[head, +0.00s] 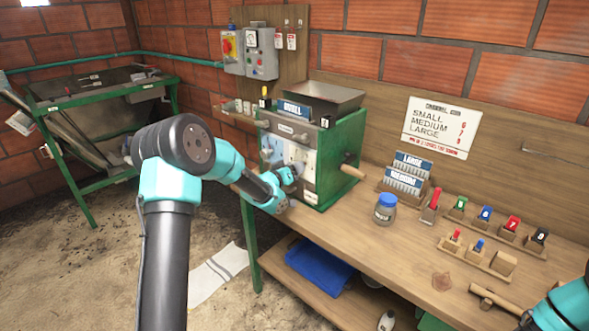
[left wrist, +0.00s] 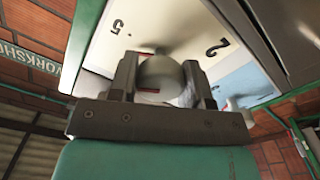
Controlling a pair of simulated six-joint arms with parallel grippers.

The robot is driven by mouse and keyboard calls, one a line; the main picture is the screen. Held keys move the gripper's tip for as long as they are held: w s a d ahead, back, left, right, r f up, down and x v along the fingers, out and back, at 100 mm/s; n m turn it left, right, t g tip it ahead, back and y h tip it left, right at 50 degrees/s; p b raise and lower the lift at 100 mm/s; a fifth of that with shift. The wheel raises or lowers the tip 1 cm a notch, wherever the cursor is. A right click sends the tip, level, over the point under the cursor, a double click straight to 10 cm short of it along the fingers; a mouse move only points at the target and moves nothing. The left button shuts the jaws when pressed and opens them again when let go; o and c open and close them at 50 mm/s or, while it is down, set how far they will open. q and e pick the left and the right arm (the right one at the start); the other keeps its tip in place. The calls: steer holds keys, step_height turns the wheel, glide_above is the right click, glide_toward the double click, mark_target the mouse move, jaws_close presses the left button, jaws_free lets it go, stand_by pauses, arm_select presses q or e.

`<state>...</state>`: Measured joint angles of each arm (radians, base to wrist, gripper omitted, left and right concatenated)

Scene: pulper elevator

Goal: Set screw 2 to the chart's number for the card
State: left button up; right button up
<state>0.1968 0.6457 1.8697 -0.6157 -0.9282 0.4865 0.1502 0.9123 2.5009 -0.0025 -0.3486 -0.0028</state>
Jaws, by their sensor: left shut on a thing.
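The pulper (head: 340,150) is a green machine with a grey hopper on the bench. A blue card (head: 296,108) on its top seems to read SMALL. The white chart (head: 437,127) on the back board lists SMALL, MEDIUM and LARGE with small red numbers, too blurred to read surely. My left gripper (head: 290,177) is at the pulper's front panel. In the left wrist view its fingers are shut on a rounded grey screw knob (left wrist: 161,76). The panel (left wrist: 180,25) behind bears a 5 and a 2. Which screw is held is unclear. Only cyan right-arm parts show.
LARGE (head: 412,163) and MEDIUM (head: 403,181) cards stand in a rack. A blue-lidded jar (head: 385,208), several coloured pegs in wooden blocks and a wooden-handled tool (head: 492,297) lie on the bench. A wooden handle (head: 352,172) sticks out of the pulper's right side.

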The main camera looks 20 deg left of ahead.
arm_select(q)
steer(key=n, duration=0.4)
steer(key=shift+n, duration=0.3)
steer(key=n, duration=0.4)
steer(key=shift+n, duration=0.3)
steer(key=n, duration=0.4)
steer(key=shift+n, duration=0.3)
steer(key=n, duration=0.4)
steer(key=shift+n, duration=0.3)
steer(key=o, duration=0.9)
steer(key=v, duration=1.7)
steer(key=shift+s, duration=0.2)
